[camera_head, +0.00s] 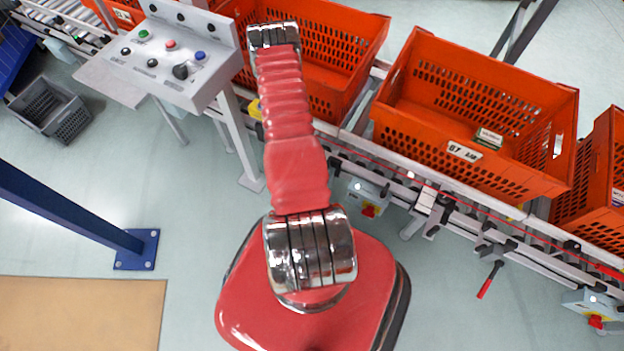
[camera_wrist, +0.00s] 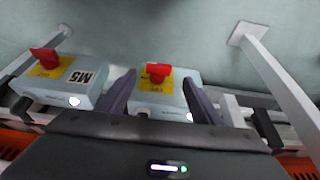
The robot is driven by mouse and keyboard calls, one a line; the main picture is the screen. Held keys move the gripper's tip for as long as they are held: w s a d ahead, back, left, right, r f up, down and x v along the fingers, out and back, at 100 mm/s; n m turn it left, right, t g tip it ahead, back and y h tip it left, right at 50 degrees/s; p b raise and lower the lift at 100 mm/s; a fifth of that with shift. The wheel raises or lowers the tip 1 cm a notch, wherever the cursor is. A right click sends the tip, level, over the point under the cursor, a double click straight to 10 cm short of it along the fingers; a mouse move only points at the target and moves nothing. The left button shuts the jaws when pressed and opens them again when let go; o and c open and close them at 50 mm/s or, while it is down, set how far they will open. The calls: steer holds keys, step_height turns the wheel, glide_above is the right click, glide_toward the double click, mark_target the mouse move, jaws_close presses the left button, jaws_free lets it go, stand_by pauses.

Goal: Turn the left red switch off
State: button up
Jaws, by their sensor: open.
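In the wrist view, two grey switch boxes sit side by side, each with a red switch on a yellow plate. The left red switch (camera_wrist: 45,58) is on the box labelled M5 (camera_wrist: 82,77), its handle slanted. The right red switch (camera_wrist: 158,71) has its handle lying across the picture. My gripper (camera_wrist: 158,77) is open and empty; its two dark fingers frame the right box, with the right switch in line between the tips. Whether they touch it I cannot tell. The head view shows my red arm, but not the gripper.
The head view shows switch boxes under the conveyor, one at the middle (camera_head: 362,192) and one at lower right (camera_head: 590,302). Orange totes (camera_head: 474,60) line the conveyor. A button panel (camera_head: 180,50) stands upper left. A white leg (camera_wrist: 275,75) rises at right in the wrist view.

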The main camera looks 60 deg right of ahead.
steer(key=shift+x, duration=2.7)
steer(key=shift+c, duration=0.2)
